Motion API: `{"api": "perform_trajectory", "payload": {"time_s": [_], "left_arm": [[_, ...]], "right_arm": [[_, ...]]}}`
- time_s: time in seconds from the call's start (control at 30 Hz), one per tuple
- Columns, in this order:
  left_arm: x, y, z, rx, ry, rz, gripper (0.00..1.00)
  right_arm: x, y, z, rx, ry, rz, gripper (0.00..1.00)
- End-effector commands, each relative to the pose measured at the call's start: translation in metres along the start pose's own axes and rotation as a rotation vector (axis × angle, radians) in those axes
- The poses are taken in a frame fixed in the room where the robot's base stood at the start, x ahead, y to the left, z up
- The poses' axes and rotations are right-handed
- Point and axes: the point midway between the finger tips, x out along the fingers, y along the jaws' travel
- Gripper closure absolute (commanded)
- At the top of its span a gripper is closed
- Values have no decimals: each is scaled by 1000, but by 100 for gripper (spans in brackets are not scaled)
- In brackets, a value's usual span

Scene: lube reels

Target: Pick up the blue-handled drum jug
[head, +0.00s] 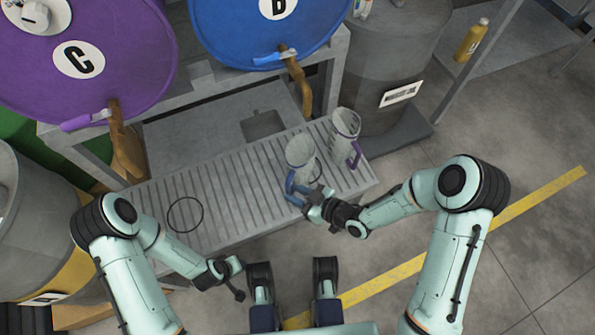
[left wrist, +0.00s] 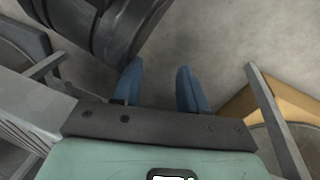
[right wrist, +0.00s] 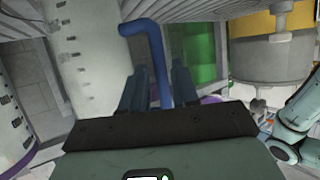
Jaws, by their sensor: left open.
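The blue-handled drum jug (head: 300,152), a pale grey jug with a blue handle (head: 291,186), is over the slatted grate near its right end. I cannot tell whether its base touches the grate. My right gripper (head: 312,203) is at the handle. In the right wrist view the fingers (right wrist: 160,90) close on both sides of the blue handle (right wrist: 157,50), with the jug's marked wall (right wrist: 85,45) behind. My left gripper (head: 238,280) is open and empty, low in front of the grate; its blue fingers (left wrist: 160,85) show apart over bare floor.
A purple-handled jug (head: 345,128) stands close by on the right. Purple drum C (head: 120,40) and blue drum B (head: 240,35) with taps hang above the grate (head: 230,200). A grey barrel (head: 385,65) stands behind right. A black ring (head: 185,214) marks the clear left part.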

Motion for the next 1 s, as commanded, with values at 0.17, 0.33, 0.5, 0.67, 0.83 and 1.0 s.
{"api": "perform_trajectory", "payload": {"time_s": [0.17, 0.33, 0.5, 0.67, 0.83, 1.0], "left_arm": [[12, -12, 14, -12, -46, -20, 57], [20, -23, 28, -25, -93, -42, 57], [21, -26, 32, -29, -105, -47, 57], [20, -25, 32, -29, -105, -47, 57], [20, -25, 32, -28, -105, -47, 57], [20, -25, 32, -28, -104, -47, 57]], "right_arm": [[23, -1, 3, 0, 2, -4, 71], [46, -1, 4, 0, 2, -3, 71], [52, 0, 3, 1, 0, -1, 71], [52, 0, 3, 1, 0, -1, 74], [52, 0, 3, 1, 0, -1, 100], [52, 0, 2, 0, 1, 0, 100]]}}
